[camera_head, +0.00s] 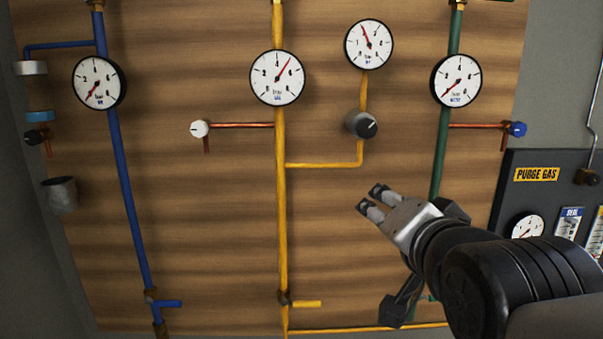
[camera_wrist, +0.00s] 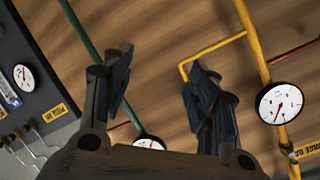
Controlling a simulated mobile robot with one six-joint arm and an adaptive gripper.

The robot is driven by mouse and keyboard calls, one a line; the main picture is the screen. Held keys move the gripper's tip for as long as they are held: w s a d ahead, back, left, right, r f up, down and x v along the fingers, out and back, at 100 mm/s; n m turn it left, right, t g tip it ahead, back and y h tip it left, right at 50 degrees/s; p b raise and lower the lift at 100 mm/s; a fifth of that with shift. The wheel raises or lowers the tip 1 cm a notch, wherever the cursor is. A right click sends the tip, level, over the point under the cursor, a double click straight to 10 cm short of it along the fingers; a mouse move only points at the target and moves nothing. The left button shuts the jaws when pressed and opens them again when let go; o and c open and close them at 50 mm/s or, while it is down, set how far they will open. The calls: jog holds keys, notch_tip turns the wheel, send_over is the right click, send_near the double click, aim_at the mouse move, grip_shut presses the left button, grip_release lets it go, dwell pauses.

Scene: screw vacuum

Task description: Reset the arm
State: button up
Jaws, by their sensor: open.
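My gripper (camera_head: 374,201) is in front of the wooden panel, below the black knob and to the left of the green pipe in the head view. Its two fingers are apart and nothing is between them. In the wrist view, my gripper (camera_wrist: 160,90) shows its two dark fingers spread, with bare wood panel between them. The arm reaches in from the lower right of the head view and hides the lower part of the green pipe.
The wooden panel (camera_head: 200,230) carries a blue pipe (camera_head: 127,190), a yellow pipe (camera_head: 281,220), a green pipe (camera_head: 440,150) and several round gauges. A black knob (camera_head: 361,124) sits on the yellow branch. A dark purge gas panel (camera_head: 510,190) stands at right.

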jog(key=s+f+n+g+b, duration=0.1)
jog(key=s+f+n+g, duration=0.3)
jog(key=s+f, duration=0.6)
jog(key=s+f+n+g+b, duration=0.1)
jog(key=s+f+n+g, duration=0.3)
jog(key=s+f, duration=0.6)
notch_tip(320, 180, down, 6)
jog(key=shift+a+n+g+b, duration=0.15)
jog(key=shift+n+g+b, duration=0.2)
jog(key=shift+g, duration=0.65)
jog(key=shift+w, duration=0.1)
jog(key=t+p, duration=1)
jog(key=t, duration=0.3)
send_near(367, 131)
jog(key=shift+n, duration=0.25)
jog(key=w+p, duration=0.1)
jog(key=w, duration=0.7)
jog(key=shift+w+f+p, duration=0.15)
jog(key=shift+w+p, duration=0.15)
jog(key=shift+w, duration=0.1)
jog(key=shift+c, duration=0.5)
